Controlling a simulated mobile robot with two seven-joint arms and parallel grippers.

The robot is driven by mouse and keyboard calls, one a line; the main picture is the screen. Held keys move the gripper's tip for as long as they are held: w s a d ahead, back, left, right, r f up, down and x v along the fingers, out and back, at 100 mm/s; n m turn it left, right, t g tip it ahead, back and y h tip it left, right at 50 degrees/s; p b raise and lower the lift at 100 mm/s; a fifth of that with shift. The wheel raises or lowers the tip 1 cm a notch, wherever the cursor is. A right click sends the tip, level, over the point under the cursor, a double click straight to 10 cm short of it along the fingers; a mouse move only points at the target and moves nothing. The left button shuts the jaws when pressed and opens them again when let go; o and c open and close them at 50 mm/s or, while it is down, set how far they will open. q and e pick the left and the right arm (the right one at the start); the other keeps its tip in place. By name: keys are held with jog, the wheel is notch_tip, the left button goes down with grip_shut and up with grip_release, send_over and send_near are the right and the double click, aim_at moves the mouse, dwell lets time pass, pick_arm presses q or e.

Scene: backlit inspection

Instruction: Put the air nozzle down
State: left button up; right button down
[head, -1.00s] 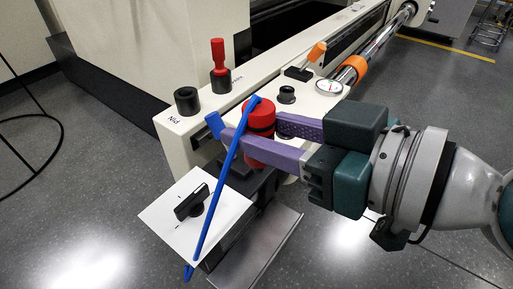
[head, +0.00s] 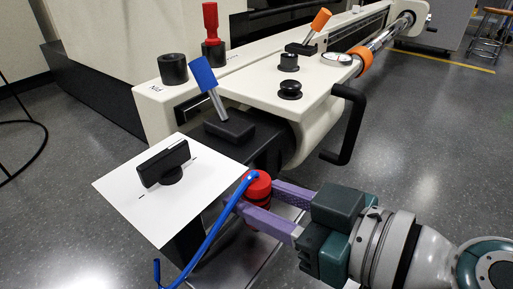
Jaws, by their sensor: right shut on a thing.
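The air nozzle (head: 258,186) appears as a red, round-topped body with a dark band. A blue hose (head: 212,236) runs from its top down to the lower left. My right gripper (head: 256,197) has its purple fingers shut around the red body, with one finger on each side. The nozzle is over a metal tray (head: 235,264), beside the white panel. Its lower end is mostly hidden by the near finger, so I cannot tell whether it touches the tray. My left gripper is out of view.
A white panel (head: 120,187) with a black knob (head: 165,163) stands left of the nozzle. Behind are a blue-tipped lever (head: 204,78), a red-handled pin (head: 211,22), an orange-tipped lever (head: 318,22) and a black handle (head: 350,125).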

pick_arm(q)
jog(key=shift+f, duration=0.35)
pick_arm(e)
jog(key=shift+f, duration=0.4)
jog(key=shift+f, duration=0.15)
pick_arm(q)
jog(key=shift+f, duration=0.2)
pick_arm(e)
jog(key=c, duration=0.5)
grip_release()
jog(key=shift+r, duration=0.25)
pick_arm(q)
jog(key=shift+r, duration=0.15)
pick_arm(e)
jog(key=v, duration=1.2)
jog(key=shift+s+f, duration=0.1)
jog(key=shift+f, duration=0.05)
